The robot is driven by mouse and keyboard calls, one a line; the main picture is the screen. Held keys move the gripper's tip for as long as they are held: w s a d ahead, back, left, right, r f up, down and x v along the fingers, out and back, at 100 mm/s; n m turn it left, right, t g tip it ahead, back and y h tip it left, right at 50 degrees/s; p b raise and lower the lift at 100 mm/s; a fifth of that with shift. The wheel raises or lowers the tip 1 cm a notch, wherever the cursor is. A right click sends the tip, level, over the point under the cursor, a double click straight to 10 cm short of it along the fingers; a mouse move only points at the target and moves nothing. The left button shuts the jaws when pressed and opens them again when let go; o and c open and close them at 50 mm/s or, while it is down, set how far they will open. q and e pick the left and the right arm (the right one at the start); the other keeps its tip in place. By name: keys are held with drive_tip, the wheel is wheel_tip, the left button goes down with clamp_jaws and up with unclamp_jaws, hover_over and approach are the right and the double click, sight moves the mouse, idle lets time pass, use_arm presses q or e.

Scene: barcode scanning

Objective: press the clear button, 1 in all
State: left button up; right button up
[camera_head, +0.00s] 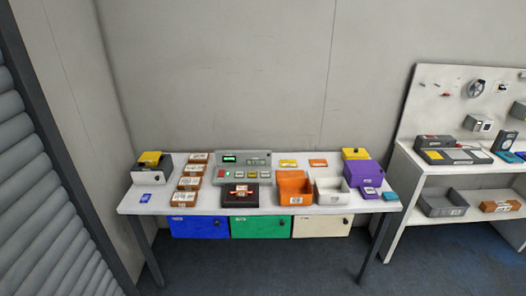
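A grey control panel (244,167) stands at the back of the white table (140,202), against the wall side. It carries a green-lit display (229,159) and a darker display (258,161). Below them is a row with a red button (221,174) at the left and several paler buttons or labels to its right. The lettering is too small to tell which one is the clear button. A black device (239,202) with an orange-and-white label on top stands in front of the panel. Neither of my grippers is in view.
Brown labelled boxes (190,184) line up left of the panel. An orange bin (294,190), a white bin (330,191) and a purple box (365,173) stand to the right. Blue, green and cream drawers (320,225) hang below. A second bench (405,185) stands far right.

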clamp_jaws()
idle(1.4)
